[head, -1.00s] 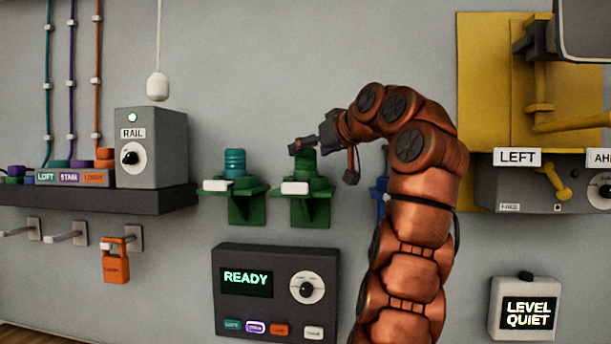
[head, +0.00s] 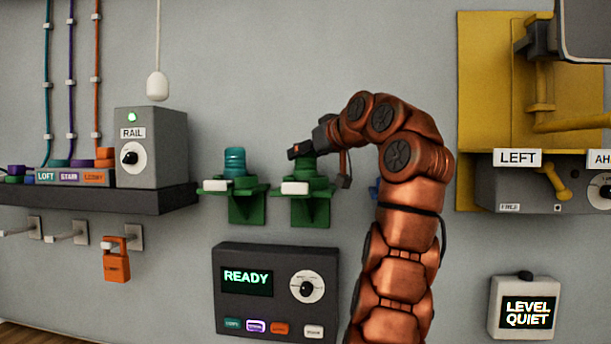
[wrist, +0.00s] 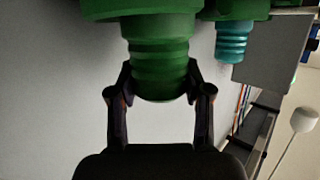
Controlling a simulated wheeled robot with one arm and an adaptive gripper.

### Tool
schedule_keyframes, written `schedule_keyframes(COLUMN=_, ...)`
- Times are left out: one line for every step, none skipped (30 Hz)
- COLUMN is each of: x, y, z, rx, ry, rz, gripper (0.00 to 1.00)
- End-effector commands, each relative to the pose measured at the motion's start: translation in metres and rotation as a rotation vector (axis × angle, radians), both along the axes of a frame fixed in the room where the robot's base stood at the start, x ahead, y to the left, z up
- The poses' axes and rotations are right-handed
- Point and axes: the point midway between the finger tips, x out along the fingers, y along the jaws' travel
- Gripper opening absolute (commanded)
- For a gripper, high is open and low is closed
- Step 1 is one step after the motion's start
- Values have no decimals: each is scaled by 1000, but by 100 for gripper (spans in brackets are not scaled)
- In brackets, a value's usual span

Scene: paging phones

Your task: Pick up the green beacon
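The green beacon (head: 305,167) is a ribbed green cylinder standing upright on a green wall bracket (head: 310,207), partly hidden by my gripper in the head view. In the wrist view the beacon (wrist: 159,72) fills the space between my fingers, its rounded end toward my palm. My gripper (head: 300,151) is at the top of the beacon, reaching in from the right. In the wrist view my gripper (wrist: 159,75) has one finger on each side of the beacon, very close to it; contact is not clear. The beacon still sits in its bracket.
A teal beacon (head: 234,162) stands on a similar bracket just left; it also shows in the wrist view (wrist: 232,42). A blue part (head: 374,189) is mostly behind my arm. The READY panel (head: 276,292) is below. A pull cord (head: 157,86) hangs at upper left.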

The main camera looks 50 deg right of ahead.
Motion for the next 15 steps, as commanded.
schedule_keyframes(x=0, y=0, z=0, rx=0, ry=0, rz=0, gripper=39)
schedule_keyframes(x=0, y=0, z=0, rx=0, ry=0, rz=0, gripper=35)
schedule_keyframes(x=0, y=0, z=0, rx=0, ry=0, rz=0, gripper=31)
schedule_keyframes(x=0, y=0, z=0, rx=0, ry=0, rz=0, gripper=28)
schedule_keyframes(x=0, y=0, z=0, rx=0, ry=0, rz=0, gripper=25)
schedule_keyframes(x=0, y=0, z=0, rx=0, ry=0, rz=0, gripper=21)
schedule_keyframes(x=0, y=0, z=0, rx=0, ry=0, rz=0, gripper=18)
schedule_keyframes(x=0, y=0, z=0, rx=0, ry=0, rz=0, gripper=15)
schedule_keyframes(x=0, y=0, z=0, rx=0, ry=0, rz=0, gripper=10)
schedule_keyframes(x=0, y=0, z=0, rx=0, ry=0, rz=0, gripper=7)
schedule_keyframes(x=0, y=0, z=0, rx=0, ry=0, rz=0, gripper=4)
schedule_keyframes(x=0, y=0, z=0, rx=0, ry=0, rz=0, gripper=0)
schedule_keyframes(x=0, y=0, z=0, rx=0, ry=0, rz=0, gripper=0)
schedule_keyframes(x=0, y=0, z=0, rx=0, ry=0, rz=0, gripper=0)
schedule_keyframes(x=0, y=0, z=0, rx=0, ry=0, rz=0, gripper=0)
